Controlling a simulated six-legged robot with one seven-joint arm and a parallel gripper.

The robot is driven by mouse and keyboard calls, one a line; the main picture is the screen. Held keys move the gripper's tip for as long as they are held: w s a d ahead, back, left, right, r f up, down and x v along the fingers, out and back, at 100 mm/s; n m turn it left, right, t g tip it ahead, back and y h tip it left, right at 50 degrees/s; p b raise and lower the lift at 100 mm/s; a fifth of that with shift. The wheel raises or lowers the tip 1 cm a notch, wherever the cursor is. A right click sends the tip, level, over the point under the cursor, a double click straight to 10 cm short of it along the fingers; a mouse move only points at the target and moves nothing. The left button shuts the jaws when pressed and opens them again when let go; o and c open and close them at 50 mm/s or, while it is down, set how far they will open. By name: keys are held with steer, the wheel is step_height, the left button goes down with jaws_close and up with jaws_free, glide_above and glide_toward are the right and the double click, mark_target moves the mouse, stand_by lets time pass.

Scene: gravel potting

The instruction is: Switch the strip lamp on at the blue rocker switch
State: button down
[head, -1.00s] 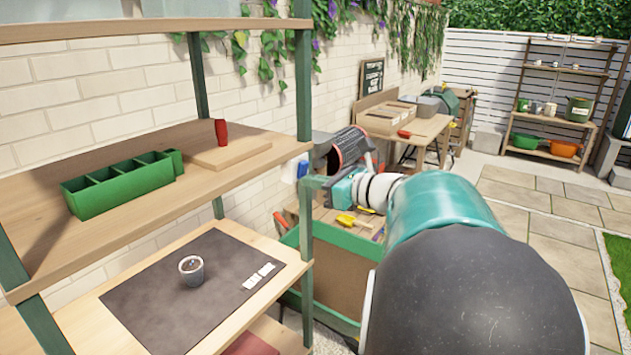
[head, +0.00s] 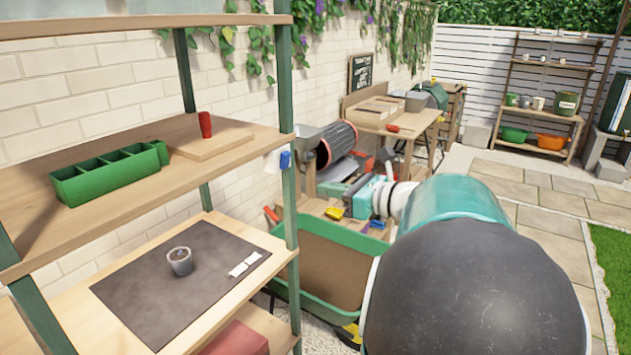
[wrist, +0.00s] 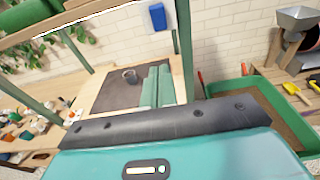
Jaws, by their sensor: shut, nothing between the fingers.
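The blue rocker switch (head: 285,160) shows as a small blue block by the right front post of the shelf rack in the head view. In the wrist view the blue switch (wrist: 157,16) is at the top middle, beyond and above my fingertips, and apart from them. My gripper (wrist: 158,70) has its two green fingers together with nothing between them. In the head view my arm hides much of its own far end. A bright white strip (wrist: 75,18) runs along the shelf edge in the wrist view; I cannot tell whether it is the lamp.
The rack's lower shelf holds a dark mat (head: 150,290) with a small grey pot (head: 179,261). A green divided tray (head: 110,175) and a red-handled tool (head: 205,124) are on the shelf above. A green-rimmed bin (head: 330,235) stands right of the rack. Paving on the right is clear.

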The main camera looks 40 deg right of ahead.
steer(key=s, duration=0.1)
steer(key=s+d, duration=0.1)
steer(key=s, duration=0.1)
steer(key=s+f, duration=0.1)
steer(key=shift+s+d+f, duration=0.1)
steer(key=shift+s+d, duration=0.1)
steer(key=shift+s, duration=0.1)
steer(key=w+a+f+n+g+y, duration=0.1)
steer(key=a+f+n+g, duration=0.25)
steer(key=a+n, duration=0.45)
steer(key=a+f+n+g+y, duration=0.2)
steer(key=a+n+g, duration=0.25)
steer(key=a, duration=0.85)
steer(key=s+a+f+n+g+h, duration=0.1)
steer(key=s+a+f+n+h, duration=0.1)
steer(key=n, duration=0.8)
steer(key=s+a+f+n+g+h, duration=0.1)
steer(key=s+a+f+n+h, duration=0.1)
steer(key=s+a+n+h, duration=0.3)
steer(key=a+n, duration=0.3)
steer(key=n, duration=0.2)
steer(key=shift+s+a+f, duration=0.2)
steer(key=shift+s+a, duration=0.15)
steer(key=shift+n, duration=0.25)
